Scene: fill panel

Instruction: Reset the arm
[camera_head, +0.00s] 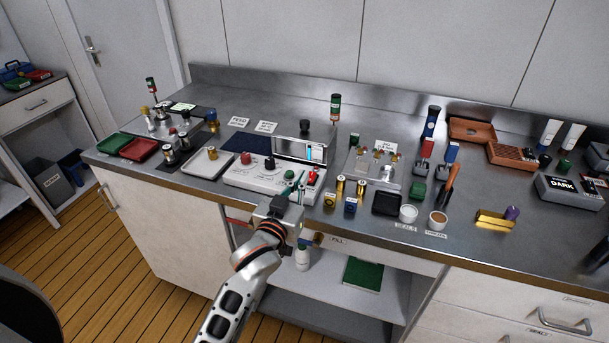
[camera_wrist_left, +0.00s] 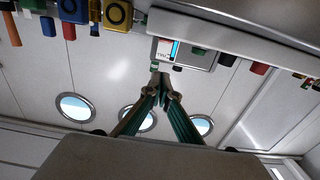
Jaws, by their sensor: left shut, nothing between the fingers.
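My left arm comes up from the bottom of the head view. I cannot tell whether the fingertips touch the panel. The right arm is not in view.
Gold cylinders (camera_head: 340,188) stand close to the right of the gripper. A black tray (camera_head: 386,203) and two small cups lie further right. Red and green trays (camera_head: 140,148) are at the left. The counter's front edge (camera_head: 372,237) runs below, with an open shelf under it.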

